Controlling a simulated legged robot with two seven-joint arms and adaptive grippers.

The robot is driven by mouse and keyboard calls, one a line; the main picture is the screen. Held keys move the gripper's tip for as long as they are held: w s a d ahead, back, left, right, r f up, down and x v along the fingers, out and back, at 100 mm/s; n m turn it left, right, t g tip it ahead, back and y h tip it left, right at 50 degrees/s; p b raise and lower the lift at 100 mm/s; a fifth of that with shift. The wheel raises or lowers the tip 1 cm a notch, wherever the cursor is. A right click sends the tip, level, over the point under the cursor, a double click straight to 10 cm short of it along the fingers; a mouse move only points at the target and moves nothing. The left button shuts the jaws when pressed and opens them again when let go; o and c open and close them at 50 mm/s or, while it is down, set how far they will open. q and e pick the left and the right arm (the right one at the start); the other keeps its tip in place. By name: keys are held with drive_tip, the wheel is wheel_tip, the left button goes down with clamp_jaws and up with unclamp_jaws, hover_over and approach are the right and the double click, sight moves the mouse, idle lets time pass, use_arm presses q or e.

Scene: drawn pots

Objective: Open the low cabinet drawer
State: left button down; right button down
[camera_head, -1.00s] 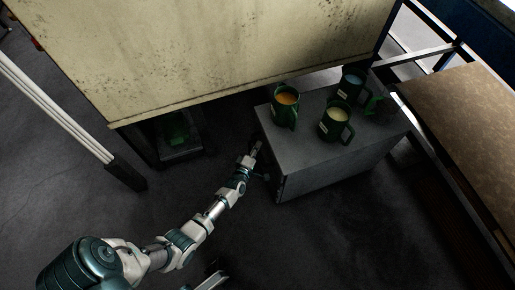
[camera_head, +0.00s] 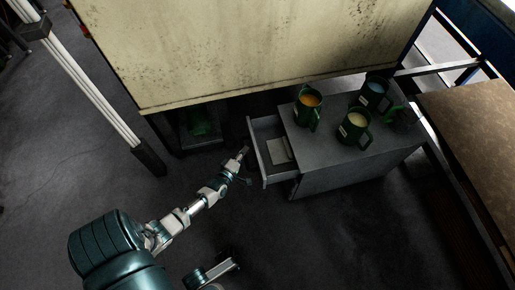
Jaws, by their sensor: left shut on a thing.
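The low grey cabinet (camera_head: 345,172) stands on the dark floor right of centre. Its drawer (camera_head: 258,158) is pulled out to the left, and its inside shows with a pale flat item (camera_head: 279,151) in it. My left gripper (camera_head: 243,153) is at the outer side of the drawer front, shut on what appears to be the drawer's handle. The handle itself is mostly hidden by the fingers. Part of another arm link of mine shows at the bottom, but my right gripper cannot be made out.
A large stained cream panel (camera_head: 250,45) rises behind. A brown-topped table (camera_head: 475,130) is at right.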

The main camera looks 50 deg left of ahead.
use_arm(q)
drive_tip(key=s+a, duration=0.4)
drive_tip(key=s, duration=0.7)
drive_tip(key=s+a, duration=0.4)
drive_tip(key=s, duration=0.7)
drive_tip(key=shift+s+a+f, duration=0.2)
drive_tip(key=shift+f, duration=0.2)
drive_tip(key=c, duration=1.1)
unclamp_jaws()
drive_tip(key=shift+c, duration=0.2)
drive_tip(key=shift+w+r, duration=0.1)
drive_tip(key=shift+r, duration=0.05)
drive_tip(key=shift+a, duration=0.1)
drive_tip(key=v, duration=1.2)
